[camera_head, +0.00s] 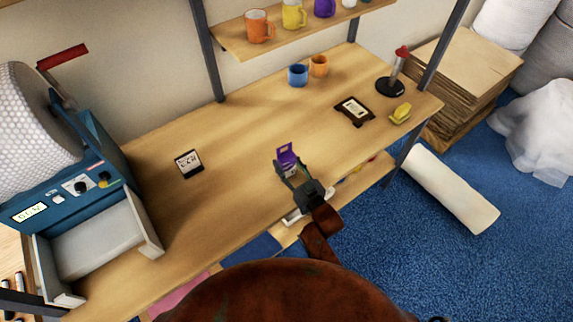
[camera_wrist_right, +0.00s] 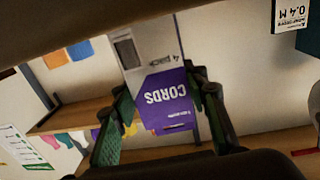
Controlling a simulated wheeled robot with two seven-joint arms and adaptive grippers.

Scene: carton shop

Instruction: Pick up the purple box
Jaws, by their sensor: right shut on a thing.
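The purple box (camera_head: 286,158) is a small upright pack with a grey-white part, over the front middle of the table. In the right wrist view the purple box (camera_wrist_right: 167,99) shows the upside-down word "CORDS" and sits between the two fingers. My right gripper (camera_head: 289,172) is shut on it, with a finger on each side; its green pads also show in the right wrist view (camera_wrist_right: 160,115). I cannot tell whether the box's bottom touches the table. My left gripper is in neither view.
A wooden table (camera_head: 235,130) is mostly clear around the box. A dark label card (camera_head: 188,163) lies left, a dark framed item (camera_head: 354,111) and yellow object (camera_head: 401,112) right. Blue (camera_head: 298,75) and orange (camera_head: 319,65) mugs stand behind. A blue machine (camera_head: 75,190) fills the left end.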

